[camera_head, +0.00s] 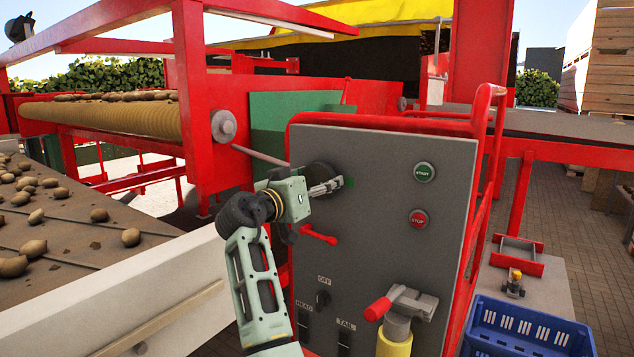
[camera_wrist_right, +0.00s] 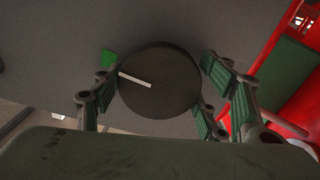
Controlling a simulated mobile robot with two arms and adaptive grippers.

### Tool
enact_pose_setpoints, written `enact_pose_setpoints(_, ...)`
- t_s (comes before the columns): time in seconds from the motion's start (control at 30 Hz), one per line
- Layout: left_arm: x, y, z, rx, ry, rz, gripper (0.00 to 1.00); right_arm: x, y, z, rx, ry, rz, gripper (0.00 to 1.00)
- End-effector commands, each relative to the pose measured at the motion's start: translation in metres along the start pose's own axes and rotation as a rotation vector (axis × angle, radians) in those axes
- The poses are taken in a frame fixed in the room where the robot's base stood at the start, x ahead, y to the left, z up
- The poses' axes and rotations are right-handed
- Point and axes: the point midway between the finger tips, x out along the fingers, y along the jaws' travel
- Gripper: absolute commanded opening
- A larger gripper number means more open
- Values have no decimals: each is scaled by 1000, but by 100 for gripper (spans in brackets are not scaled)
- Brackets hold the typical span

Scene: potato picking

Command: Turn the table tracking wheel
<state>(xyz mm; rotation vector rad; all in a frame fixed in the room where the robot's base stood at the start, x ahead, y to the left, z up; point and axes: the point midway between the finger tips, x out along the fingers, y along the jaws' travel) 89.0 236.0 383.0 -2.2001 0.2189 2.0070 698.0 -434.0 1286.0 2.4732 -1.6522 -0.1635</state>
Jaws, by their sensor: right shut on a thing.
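The table tracking wheel (camera_head: 317,170) is a dark round knob on the upper left of the grey control panel (camera_head: 385,250), partly hidden by my right gripper (camera_head: 328,187). In the right wrist view the wheel (camera_wrist_right: 160,95) shows nearly whole, with a white pointer line running toward its upper-left rim. A green mark (camera_wrist_right: 107,59) sits on the panel just outside the rim, above the pointer's outer end. The right gripper's (camera_wrist_right: 158,97) green-padded fingers stand on both sides of the wheel, shut on it. My left gripper is out of view.
Green START (camera_head: 424,172) and red STOP (camera_head: 418,218) buttons are on the panel's right. A red lever (camera_head: 319,236) is just below the gripper, and a red-handled valve (camera_head: 400,303) is lower. A blue crate (camera_head: 525,330) stands at the lower right. A potato conveyor (camera_head: 70,240) runs at left.

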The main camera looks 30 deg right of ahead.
Motion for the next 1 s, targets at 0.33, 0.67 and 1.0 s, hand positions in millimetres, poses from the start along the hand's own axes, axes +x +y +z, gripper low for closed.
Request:
enact_pose_setpoints(0.33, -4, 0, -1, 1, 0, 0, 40, 1, 2, -1, -108, -1, 5, 40)
enact_pose_setpoints(0.67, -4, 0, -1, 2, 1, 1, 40, 1, 2, -1, -119, 1, 5, 40)
enact_pose_setpoints(1.0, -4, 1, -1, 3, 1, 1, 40, 1, 2, -2, -118, 2, 3, 83)
